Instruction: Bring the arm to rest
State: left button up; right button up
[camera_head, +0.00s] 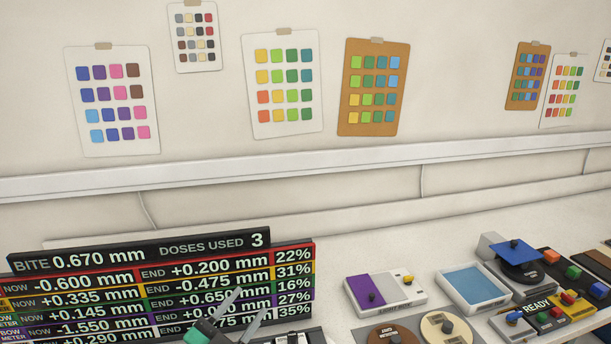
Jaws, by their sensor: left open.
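My left gripper (242,312) shows at the bottom of the head view, in front of the black readout board (140,290). Its two pale fingers point up and stand apart, with nothing seen between them. A green part shows at its lower left. The rest of the left arm is cut off by the frame's bottom edge. My right gripper is not in view.
Right of the board, the bench holds a white box with a purple panel (363,290), a blue-floored tray (474,287), round discs (446,335) and a device with a blue plate (515,251). Colour charts (283,85) hang on the wall. Pale bench (420,250) behind is clear.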

pick_arm(q)
jog(key=s+a+f+n+g+y, duration=0.4)
jog(key=s+a+f+n+y, duration=0.2)
jog(key=a+f+n+y, duration=0.6)
jog(key=s+f+g, duration=0.5)
jog(key=s+f, duration=0.1)
jog(key=s, duration=0.4)
jog(key=s+f+g, duration=0.5)
jog(key=s+f, duration=0.1)
jog(key=s, duration=0.5)
notch_tip(320, 180, down, 32)
jog(key=r+g, duration=0.1)
jog(key=g, duration=0.1)
jog(key=s+a+f+g+b, duration=0.1)
jog(key=s+a+f, duration=0.1)
jog(key=s+f, duration=1.8)
jog(key=shift+a+f, duration=0.25)
jog(key=shift+f, duration=0.35)
